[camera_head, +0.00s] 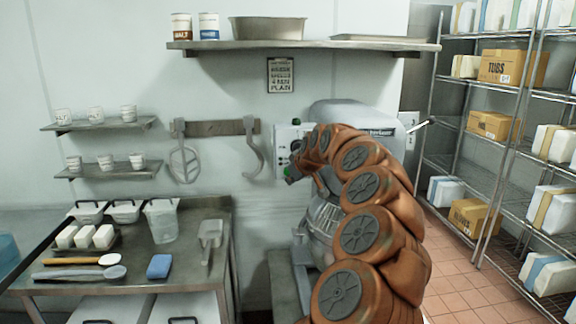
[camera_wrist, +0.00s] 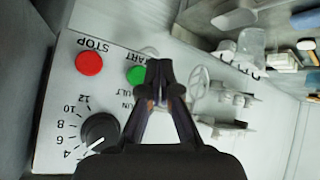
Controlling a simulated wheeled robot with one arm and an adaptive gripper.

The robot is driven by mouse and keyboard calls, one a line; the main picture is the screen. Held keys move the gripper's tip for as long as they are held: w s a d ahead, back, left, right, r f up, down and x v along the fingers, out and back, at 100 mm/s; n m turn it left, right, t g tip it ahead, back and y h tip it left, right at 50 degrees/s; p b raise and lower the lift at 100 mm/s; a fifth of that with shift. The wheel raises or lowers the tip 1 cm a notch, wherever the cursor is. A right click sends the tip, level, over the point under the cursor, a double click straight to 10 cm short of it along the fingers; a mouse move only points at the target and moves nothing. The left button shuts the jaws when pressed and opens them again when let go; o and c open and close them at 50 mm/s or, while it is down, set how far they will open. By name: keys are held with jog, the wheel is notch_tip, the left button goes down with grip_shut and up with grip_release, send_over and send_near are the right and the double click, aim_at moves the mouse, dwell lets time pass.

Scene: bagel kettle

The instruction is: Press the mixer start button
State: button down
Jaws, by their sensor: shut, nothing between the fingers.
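The mixer (camera_head: 345,115) stands against the back wall, mostly hidden behind my orange arm. Its white control panel (camera_head: 282,140) shows at its left side. In the wrist view the panel carries a green start button (camera_wrist: 136,75), a red stop button (camera_wrist: 89,63) and a black speed dial (camera_wrist: 100,130). My gripper (camera_wrist: 158,66) is shut and empty, its tips overlapping the right edge of the green button in that view. I cannot tell whether the tips touch it. In the head view my gripper (camera_head: 290,175) is at the panel's lower part, partly hidden by my arm.
A steel table (camera_head: 140,270) at left holds tubs, a measuring jug (camera_head: 161,220), a scoop (camera_head: 210,238) and a blue sponge (camera_head: 159,266). A hook and a whisk hang on a wall rack (camera_head: 215,127). Wire shelves (camera_head: 470,150) with boxes stand right; the tiled floor before them is clear.

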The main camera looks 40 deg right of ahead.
jog(key=shift+w+d+p, duration=0.8)
jog(key=shift+w+p, duration=0.05)
jog(key=shift+w, duration=0.1)
dwell(1.0)
jog(key=shift+w+d+f, duration=0.15)
jog(key=shift+w, duration=0.2)
